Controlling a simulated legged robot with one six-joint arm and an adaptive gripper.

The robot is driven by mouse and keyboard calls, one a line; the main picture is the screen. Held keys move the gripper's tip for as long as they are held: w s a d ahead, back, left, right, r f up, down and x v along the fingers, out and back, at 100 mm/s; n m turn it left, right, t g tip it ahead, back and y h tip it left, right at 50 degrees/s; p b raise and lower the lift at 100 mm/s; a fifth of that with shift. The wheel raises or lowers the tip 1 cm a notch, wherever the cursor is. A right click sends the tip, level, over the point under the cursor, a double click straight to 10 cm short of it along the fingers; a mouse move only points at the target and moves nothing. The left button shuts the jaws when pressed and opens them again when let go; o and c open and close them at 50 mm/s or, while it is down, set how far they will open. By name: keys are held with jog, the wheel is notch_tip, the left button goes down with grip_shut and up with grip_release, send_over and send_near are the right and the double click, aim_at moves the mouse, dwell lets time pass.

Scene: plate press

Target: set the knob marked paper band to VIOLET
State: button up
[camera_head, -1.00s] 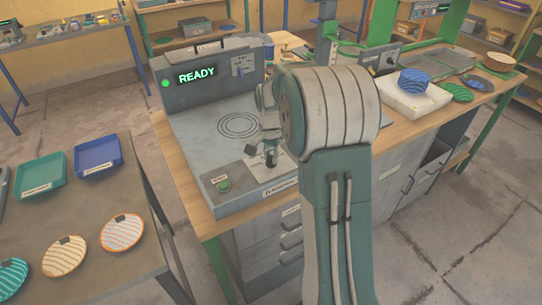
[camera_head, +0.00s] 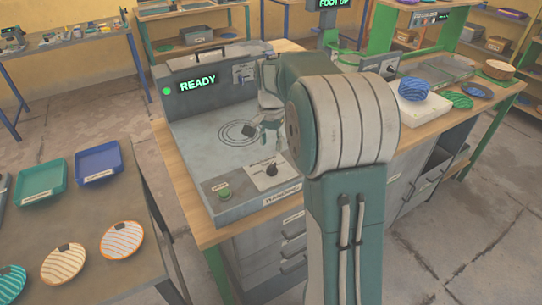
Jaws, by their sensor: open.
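The plate press (camera_head: 225,160) is a grey machine on a wood-topped bench, with READY glowing green on its upright back. A dark knob (camera_head: 271,170) sits on a pale plate at the right of its front deck. The markings there are too small to read, so I cannot tell whether this is the paper band knob or where it points. My gripper (camera_head: 263,140) is open and empty above the deck, just behind and apart from this knob. A small panel (camera_head: 243,73) on the upright back has another control, also unreadable.
Striped plates (camera_head: 122,240) and two trays (camera_head: 100,161) are on the left table. A white block (camera_head: 423,108) with a blue striped bowl (camera_head: 413,89) stands on the bench at right, beyond my arm.

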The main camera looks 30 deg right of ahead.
jog(key=shift+r, duration=1.9)
